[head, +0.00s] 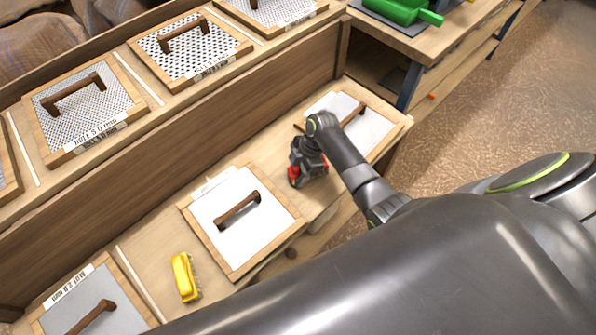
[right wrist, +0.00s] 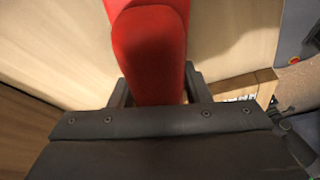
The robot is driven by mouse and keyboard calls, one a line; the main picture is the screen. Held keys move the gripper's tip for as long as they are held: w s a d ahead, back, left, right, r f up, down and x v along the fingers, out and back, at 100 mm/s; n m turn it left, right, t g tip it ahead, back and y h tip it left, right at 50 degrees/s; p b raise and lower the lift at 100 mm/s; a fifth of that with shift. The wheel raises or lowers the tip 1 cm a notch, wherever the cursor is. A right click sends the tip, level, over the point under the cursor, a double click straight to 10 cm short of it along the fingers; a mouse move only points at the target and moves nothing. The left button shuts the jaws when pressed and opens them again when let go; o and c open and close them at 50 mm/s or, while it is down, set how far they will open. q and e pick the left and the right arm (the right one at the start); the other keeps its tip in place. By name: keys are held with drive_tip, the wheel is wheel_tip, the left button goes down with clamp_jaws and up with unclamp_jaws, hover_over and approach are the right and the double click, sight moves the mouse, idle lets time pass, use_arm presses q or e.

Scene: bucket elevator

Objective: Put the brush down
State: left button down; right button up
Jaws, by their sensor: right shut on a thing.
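My right gripper (head: 305,165) is low over the wooden bench, in the gap between two framed screens. It is shut on a red thing, which I take to be the brush (head: 293,174). In the right wrist view the brush's smooth red body (right wrist: 150,50) runs between the two fingers (right wrist: 160,92), with pale wood behind it. Its bristles do not show. I cannot tell whether it touches the wood. My left gripper is not in view.
A white screen with a brown handle (head: 272,237) lies left of my right gripper, another screen (head: 377,131) just behind it. A yellow block-like object (head: 185,277) lies further left. A raised shelf with several screens (head: 85,105) runs along the back. Bare wood (head: 262,160) surrounds the gripper.

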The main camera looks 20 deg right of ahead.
drive_tip(key=shift+f, duration=0.4)
drive_tip(key=shift+b, duration=0.3)
drive_tip(key=shift+s+f, duration=0.1)
drive_tip(key=shift+s, duration=0.05)
